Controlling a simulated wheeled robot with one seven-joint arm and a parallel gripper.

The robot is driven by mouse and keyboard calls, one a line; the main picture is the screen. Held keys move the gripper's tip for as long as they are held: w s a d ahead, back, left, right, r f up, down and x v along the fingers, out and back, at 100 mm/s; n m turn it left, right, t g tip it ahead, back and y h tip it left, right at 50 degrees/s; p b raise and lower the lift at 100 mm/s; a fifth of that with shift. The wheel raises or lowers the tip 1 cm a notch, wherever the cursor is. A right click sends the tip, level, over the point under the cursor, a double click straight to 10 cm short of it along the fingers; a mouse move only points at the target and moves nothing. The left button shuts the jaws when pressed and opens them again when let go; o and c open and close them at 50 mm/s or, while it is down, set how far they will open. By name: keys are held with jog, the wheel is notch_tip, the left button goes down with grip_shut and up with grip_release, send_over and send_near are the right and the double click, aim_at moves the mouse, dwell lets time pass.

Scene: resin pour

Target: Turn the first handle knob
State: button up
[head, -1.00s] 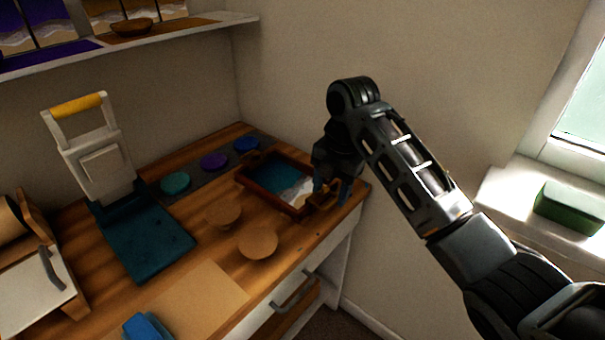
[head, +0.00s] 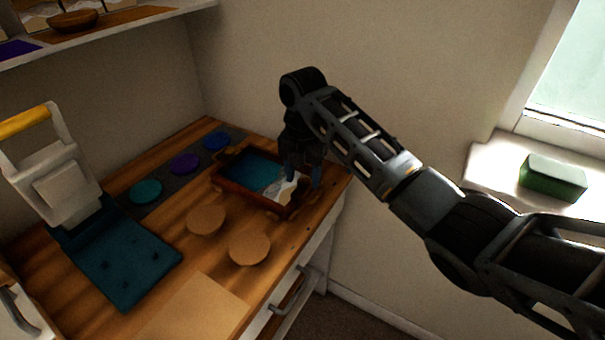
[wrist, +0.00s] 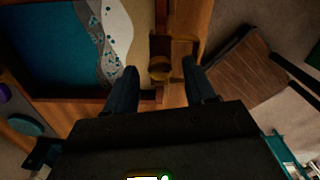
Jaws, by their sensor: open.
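The framed resin tray (head: 225,183) with a blue and sandy beach picture lies on the wooden worktop. In the wrist view the tray frame (wrist: 60,105) fills the upper left. A brass handle (wrist: 183,45) with a round knob (wrist: 160,68) sits at the tray's end. My gripper (head: 303,184) is over that right end of the tray, pointing down. In the wrist view my gripper (wrist: 160,70) is open, with one finger on each side of the knob and nothing clamped. I cannot tell whether a finger touches it. The head view largely hides this handle.
Teal, purple and blue discs (head: 185,163) lie on a grey strip behind the tray. Two round wooden discs (head: 250,248) lie in front. A white press with a teal base (head: 120,260) stands left. A wall is behind, and a green block (head: 552,178) rests on the windowsill.

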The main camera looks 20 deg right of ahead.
jog(key=shift+f, duration=0.2)
grip_shut()
dwell(0.5)
